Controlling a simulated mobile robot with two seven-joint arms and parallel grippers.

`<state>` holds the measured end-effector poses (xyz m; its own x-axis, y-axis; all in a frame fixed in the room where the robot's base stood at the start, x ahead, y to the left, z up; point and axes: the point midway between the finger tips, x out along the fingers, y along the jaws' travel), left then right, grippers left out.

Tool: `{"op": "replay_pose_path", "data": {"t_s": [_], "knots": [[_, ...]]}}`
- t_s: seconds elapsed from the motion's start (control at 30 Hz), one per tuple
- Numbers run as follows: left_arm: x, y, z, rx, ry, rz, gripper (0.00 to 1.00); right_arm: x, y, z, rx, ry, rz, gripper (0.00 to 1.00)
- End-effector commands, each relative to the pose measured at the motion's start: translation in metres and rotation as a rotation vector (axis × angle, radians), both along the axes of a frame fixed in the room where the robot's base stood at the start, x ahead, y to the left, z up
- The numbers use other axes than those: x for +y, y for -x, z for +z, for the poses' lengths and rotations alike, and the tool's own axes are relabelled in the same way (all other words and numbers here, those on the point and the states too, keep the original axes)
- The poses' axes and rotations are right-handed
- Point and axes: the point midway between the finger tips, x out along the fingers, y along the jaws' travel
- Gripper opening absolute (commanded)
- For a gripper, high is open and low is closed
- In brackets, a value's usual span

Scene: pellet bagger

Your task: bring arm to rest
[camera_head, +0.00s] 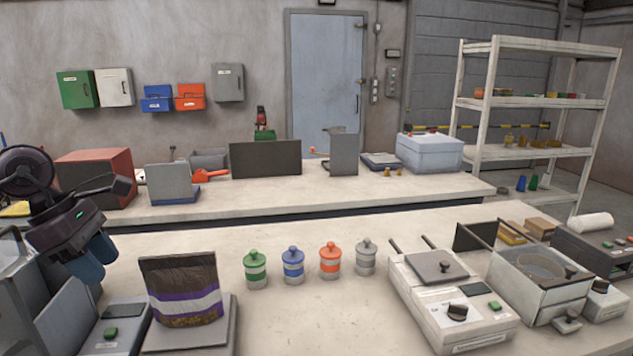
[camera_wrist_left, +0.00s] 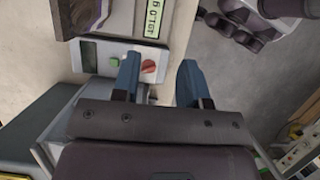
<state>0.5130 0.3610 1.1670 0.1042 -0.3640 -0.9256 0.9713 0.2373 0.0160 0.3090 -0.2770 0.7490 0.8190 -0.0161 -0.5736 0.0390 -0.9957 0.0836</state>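My left gripper (camera_head: 95,257) with blue fingers is at the left edge of the head view, raised near the front left of the near table. In the left wrist view the gripper (camera_wrist_left: 158,82) has its two blue fingers apart, with nothing between them. Beyond the fingers lies a grey unit with a green button and a red knob (camera_wrist_left: 148,66). A filled bag (camera_head: 183,290) with a purple and white band stands upright on a grey plate to the right of my gripper. My right gripper is not in view.
Four-colour lidded jars, the green one (camera_head: 255,268) leftmost, stand mid-table. A white machine with a black knob (camera_head: 445,290) and a box-shaped unit (camera_head: 540,280) stand at right. A grey unit with a green button (camera_head: 112,330) is below my gripper. Front middle table is clear.

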Motion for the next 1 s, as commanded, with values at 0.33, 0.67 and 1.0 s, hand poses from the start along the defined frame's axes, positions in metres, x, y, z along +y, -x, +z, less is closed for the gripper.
{"op": "replay_pose_path", "data": {"t_s": [0.33, 0.67, 1.0], "knots": [[-0.08, 0.003, -0.035, 0.02, 0.413, 0.066, 0.4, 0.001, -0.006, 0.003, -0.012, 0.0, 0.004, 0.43], [-0.157, 0.011, -0.041, 0.145, 1.084, 0.374, 0.4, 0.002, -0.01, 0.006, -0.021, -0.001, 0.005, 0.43], [-0.151, 0.004, -0.049, 0.369, 1.714, 0.955, 0.4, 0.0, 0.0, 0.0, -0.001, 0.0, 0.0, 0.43]]}}
